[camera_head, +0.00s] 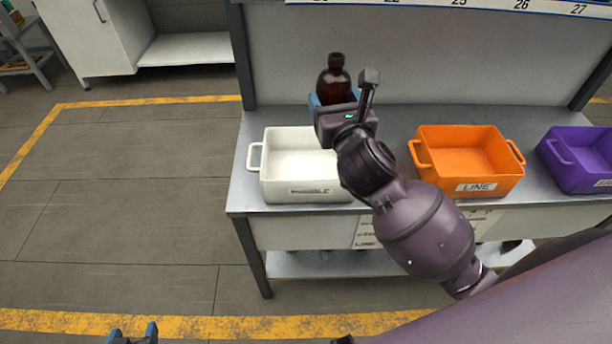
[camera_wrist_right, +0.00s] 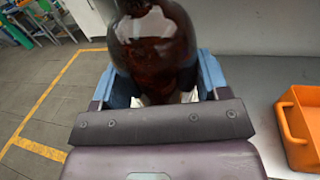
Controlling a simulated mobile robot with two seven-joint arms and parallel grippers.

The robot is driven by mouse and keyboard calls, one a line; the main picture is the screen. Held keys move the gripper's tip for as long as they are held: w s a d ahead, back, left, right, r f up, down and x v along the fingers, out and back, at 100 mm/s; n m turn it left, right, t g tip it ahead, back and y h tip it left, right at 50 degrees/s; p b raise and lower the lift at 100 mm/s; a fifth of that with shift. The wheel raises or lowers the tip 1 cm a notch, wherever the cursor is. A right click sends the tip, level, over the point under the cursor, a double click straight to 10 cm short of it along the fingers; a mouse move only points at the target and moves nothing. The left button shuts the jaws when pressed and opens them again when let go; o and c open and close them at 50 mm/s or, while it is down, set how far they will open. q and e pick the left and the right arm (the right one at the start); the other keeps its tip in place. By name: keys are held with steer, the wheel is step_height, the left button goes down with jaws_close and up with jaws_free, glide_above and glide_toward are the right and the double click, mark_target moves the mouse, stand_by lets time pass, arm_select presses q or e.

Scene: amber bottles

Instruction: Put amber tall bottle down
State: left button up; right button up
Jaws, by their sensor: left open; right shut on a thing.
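The amber tall bottle (camera_head: 336,80) is dark brown with a dark cap and stands upright in the head view, above the back right part of the white bin (camera_head: 291,190). My right gripper (camera_wrist_right: 159,88) is shut on it, with blue fingers on both sides of the bottle (camera_wrist_right: 155,45) in the right wrist view. The bottle's lower part is hidden behind the gripper. My left gripper (camera_head: 133,333) is open and empty at the bottom edge of the head view, over the floor, far from the bottle.
A grey metal table (camera_head: 396,128) carries the white bin, an orange bin (camera_head: 470,187) and a purple bin (camera_head: 577,172). The orange bin also shows in the right wrist view (camera_wrist_right: 302,135). A back panel (camera_head: 430,60) rises behind the table. Open floor lies to the left.

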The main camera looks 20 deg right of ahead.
steer(key=shift+w+a+r+b, duration=0.3)
steer(key=shift+w+r+b, duration=0.05)
steer(key=shift+w+r, duration=0.35)
step_height(320, 180, down, 19)
steer(key=b, duration=0.5)
steer(key=shift+b, duration=0.35)
steer(key=o, duration=1)
steer(key=shift+f, duration=0.1)
arm_select(q)
step_height(320, 180, down, 7)
steer(key=shift+s+f+g, duration=0.15)
steer(key=shift+s+g, duration=0.1)
steer(key=shift+g, duration=0.05)
steer(key=shift+d, duration=0.1)
arm_select(e)
steer(key=shift+s, duration=0.1)
